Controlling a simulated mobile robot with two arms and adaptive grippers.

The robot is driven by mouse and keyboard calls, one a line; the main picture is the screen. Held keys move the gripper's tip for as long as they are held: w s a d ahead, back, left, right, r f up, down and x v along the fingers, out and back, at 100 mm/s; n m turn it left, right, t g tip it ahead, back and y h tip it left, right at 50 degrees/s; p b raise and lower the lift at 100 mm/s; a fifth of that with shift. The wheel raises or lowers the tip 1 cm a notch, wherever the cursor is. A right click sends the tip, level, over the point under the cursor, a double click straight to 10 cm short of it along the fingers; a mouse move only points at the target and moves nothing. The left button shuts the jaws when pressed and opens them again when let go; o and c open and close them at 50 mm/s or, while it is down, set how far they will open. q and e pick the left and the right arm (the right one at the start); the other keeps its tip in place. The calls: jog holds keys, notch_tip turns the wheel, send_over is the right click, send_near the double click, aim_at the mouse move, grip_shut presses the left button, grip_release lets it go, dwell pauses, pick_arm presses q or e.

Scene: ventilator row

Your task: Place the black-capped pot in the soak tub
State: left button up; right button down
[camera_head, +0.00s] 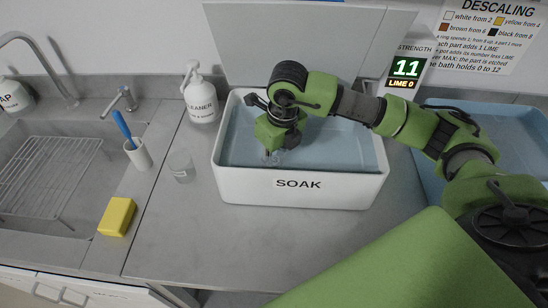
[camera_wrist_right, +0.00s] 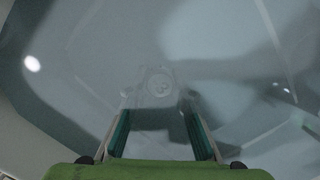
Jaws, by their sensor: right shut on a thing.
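My right gripper (camera_head: 271,156) reaches down inside the white soak tub (camera_head: 235,188), above or in its blue-grey liquid. It is shut on a small clear thing, faint between the fingertips. In the right wrist view the right gripper (camera_wrist_right: 158,105) shows its two fingers, with a faint clear round thing (camera_wrist_right: 159,82) between the tips. No black cap can be made out on it. Whether it touches the tub floor cannot be told. My left gripper is not in view.
A clear cup (camera_head: 181,166) stands on the counter left of the tub, near a cleaner bottle (camera_head: 201,98). A sink with a rack (camera_head: 55,175), a yellow sponge (camera_head: 117,217) and a brush holder (camera_head: 138,155) lie further left.

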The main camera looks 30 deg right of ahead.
jog(key=shift+f, duration=0.1)
jog(key=c, duration=1.7)
grip_release()
jog(key=shift+r, duration=0.4)
jog(key=r, duration=0.3)
jog(key=s+r+b, duration=0.1)
jog(key=r, duration=0.7)
jog(key=shift+s+d+r+b, duration=0.15)
jog(key=shift+s+r+b, duration=0.1)
jog(key=shift+s+b, duration=0.1)
